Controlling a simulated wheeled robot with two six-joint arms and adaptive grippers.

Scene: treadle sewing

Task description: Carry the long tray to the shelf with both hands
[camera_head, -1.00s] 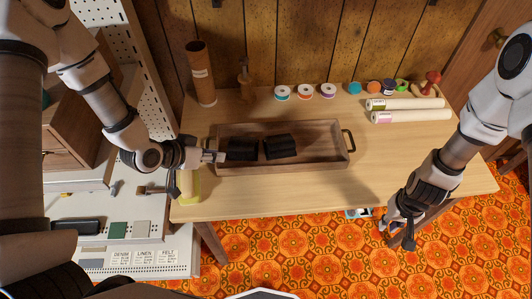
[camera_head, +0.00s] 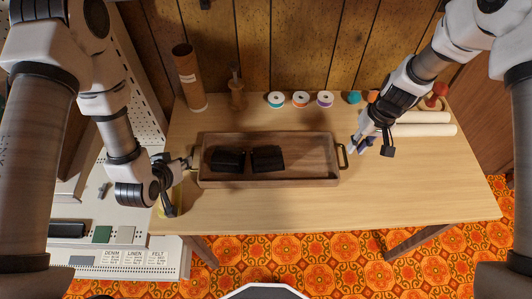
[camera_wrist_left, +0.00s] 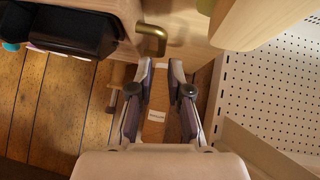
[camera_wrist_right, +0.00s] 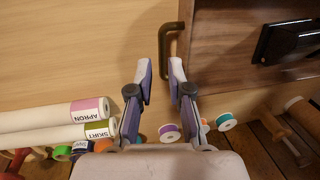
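The long wooden tray (camera_head: 310,182) lies flat on the table, with two dark blocks (camera_head: 228,160) (camera_head: 267,158) inside. Its left brass handle (camera_wrist_left: 152,40) is just beyond the fingertips of my left gripper (camera_wrist_left: 163,68), which is open and empty. In the head view the left gripper (camera_head: 166,187) is beside the tray's left end. My right gripper (camera_head: 363,143) is beside the tray's right end. In the right wrist view it (camera_wrist_right: 159,68) is open, with the right handle (camera_wrist_right: 162,62) close to its right finger; I cannot tell whether they touch.
Rolled fabrics (camera_head: 425,130) lie right of the right gripper. Thread spools (camera_head: 300,99), a cardboard tube (camera_head: 190,78) and a wooden stand (camera_head: 237,95) line the back. A yellowish item (camera_head: 177,197) is by the left gripper. The table front (camera_head: 320,208) is clear.

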